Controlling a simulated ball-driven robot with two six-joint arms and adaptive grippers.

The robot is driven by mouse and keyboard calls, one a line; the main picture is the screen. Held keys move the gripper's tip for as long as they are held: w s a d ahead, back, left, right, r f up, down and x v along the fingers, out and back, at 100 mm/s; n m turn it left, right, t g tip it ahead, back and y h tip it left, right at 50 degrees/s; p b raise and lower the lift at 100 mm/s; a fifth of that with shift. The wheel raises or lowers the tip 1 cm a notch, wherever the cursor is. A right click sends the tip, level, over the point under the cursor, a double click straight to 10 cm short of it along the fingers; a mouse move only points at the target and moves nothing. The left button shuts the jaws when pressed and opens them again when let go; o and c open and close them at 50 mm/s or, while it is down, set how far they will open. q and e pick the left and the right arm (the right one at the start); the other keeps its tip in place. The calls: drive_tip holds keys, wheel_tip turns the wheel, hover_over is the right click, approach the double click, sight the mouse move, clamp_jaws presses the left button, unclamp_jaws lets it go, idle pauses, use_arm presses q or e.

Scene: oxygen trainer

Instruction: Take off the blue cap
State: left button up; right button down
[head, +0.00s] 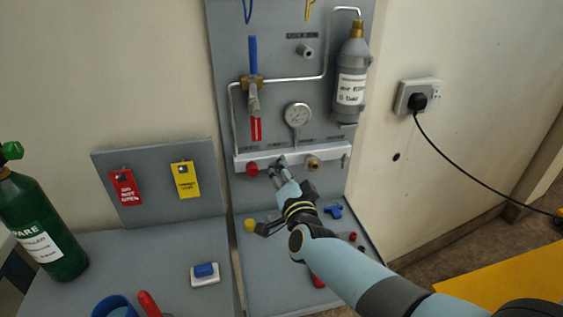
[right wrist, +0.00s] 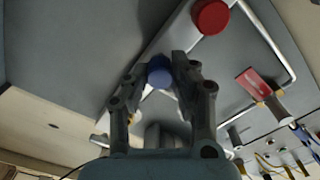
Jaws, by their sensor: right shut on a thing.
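The blue cap (right wrist: 159,71) sits between the two fingertips of my right gripper (right wrist: 161,66) in the right wrist view. The fingers are shut on it from both sides. In the head view my right gripper (head: 279,163) reaches up to the white manifold bar (head: 298,153) and hides the cap. A red cap (head: 252,169) is on the bar just left of the gripper, and it also shows in the right wrist view (right wrist: 211,16). A brass outlet (head: 313,163) is on the bar to the right. My left gripper is not in view.
A gauge (head: 298,115) and a grey cylinder (head: 352,76) are above the bar. A blue-handled valve (head: 253,60) with a red tag hangs upper left. A green bottle (head: 45,232) stands at the far left. Small loose parts lie on the shelf below my right arm.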

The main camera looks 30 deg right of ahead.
drive_tip(key=shift+n, duration=0.7)
drive_tip(key=shift+n+p, duration=0.35)
drive_tip(key=shift+n, duration=0.15)
drive_tip(key=c, duration=1.1)
unclamp_jaws()
drive_tip(key=s+m, duration=0.2)
drive_tip(key=m, duration=0.1)
drive_tip(key=shift+s+a+b, duration=0.2)
drive_tip(key=shift+a+b, duration=0.1)
